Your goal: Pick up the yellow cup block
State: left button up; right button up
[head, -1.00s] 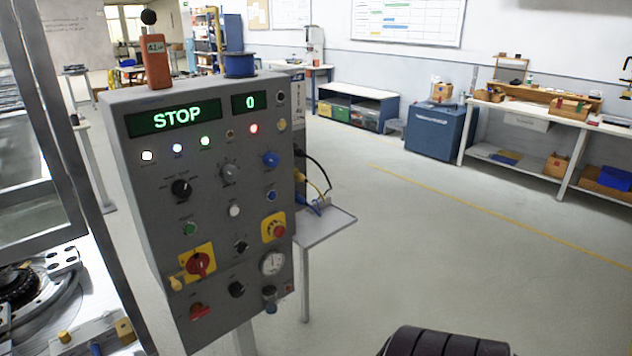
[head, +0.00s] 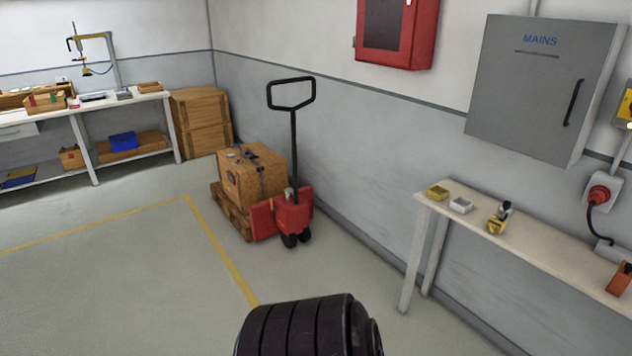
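Two small yellow things lie on the narrow wall table at the right in the head view. One is a low, open-topped yellow block (head: 437,193) near the table's left end. The other is a yellow block (head: 496,224) with a dark and grey piece on top, farther right. They are too small to tell for sure which is the yellow cup block. A small white open-topped block (head: 461,205) sits between them. Neither of my grippers is in view. A dark ribbed part of my own body shows at the bottom centre, well short of the table.
The wall table (head: 560,252) stands under a grey mains cabinet (head: 540,90), with an orange thing (head: 619,279) at its right. A red pallet jack (head: 293,212) with a wooden crate (head: 252,172) stands at centre. Open floor lies at the left, before a workbench (head: 140,102).

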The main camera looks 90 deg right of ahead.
aim_at(438, 192)
jog(key=z, duration=3.55)
jog(key=i+j+z, duration=0.1)
jog(key=i, duration=0.35)
jog(key=i+j+z, duration=0.1)
jog(key=i+j, duration=0.25)
jog(key=i, duration=0.05)
